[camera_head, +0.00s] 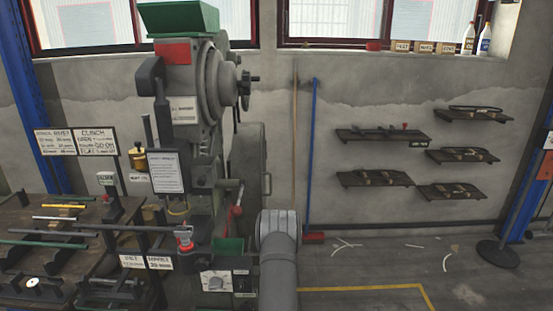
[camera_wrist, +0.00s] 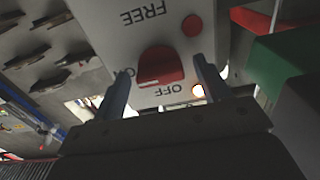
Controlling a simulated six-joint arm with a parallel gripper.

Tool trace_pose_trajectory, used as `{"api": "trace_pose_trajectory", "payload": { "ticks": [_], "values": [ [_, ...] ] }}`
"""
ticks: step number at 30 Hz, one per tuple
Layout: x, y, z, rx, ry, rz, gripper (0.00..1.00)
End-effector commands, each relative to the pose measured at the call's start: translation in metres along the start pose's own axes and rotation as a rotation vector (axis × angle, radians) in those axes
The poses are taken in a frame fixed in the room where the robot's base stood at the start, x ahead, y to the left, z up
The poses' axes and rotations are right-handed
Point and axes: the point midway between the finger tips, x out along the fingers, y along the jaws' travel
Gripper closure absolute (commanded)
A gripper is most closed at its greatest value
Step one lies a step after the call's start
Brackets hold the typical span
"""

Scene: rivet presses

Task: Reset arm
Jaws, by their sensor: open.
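My gripper (camera_wrist: 160,68) shows in the wrist view with its two fingers apart and nothing held. A red switch knob (camera_wrist: 160,66) on a pale panel (camera_wrist: 112,25) appears between the fingertips; I cannot tell whether they touch it. The panel's lettering, FREE, OFF and a partly covered ON, appears upside down. A red round button (camera_wrist: 192,26) and a small lit lamp (camera_wrist: 198,91) are on the same panel. In the head view my gripper is not visible; a grey link of my arm stands at the bottom centre.
A large grey rivet press (camera_head: 190,85) with a green hopper (camera_head: 178,18) stands left of centre. A cluttered bench (camera_head: 75,240) is at the left. Dark wall shelves (camera_head: 382,134) and a blue-handled broom (camera_head: 314,150) are at the right. The right floor (camera_head: 385,270) is mostly open, with scattered strips.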

Motion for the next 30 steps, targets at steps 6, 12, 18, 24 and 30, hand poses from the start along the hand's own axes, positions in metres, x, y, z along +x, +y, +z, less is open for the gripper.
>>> {"api": "trace_pose_trajectory", "payload": {
  "ticks": [6, 12, 18, 24, 30],
  "values": [
    [-0.024, 0.0, 0.002, -0.117, -0.006, 0.0, 0.31],
    [-0.064, 0.0, 0.001, -0.115, -0.004, 0.0, 0.31],
    [-0.104, 0.0, 0.002, -0.114, -0.005, 0.0, 0.31],
    [-0.145, 0.0, 0.002, -0.114, -0.006, 0.0, 0.31],
    [-0.176, 0.0, 0.001, -0.097, 0.0, 0.0, 0.31]
  ]
}}
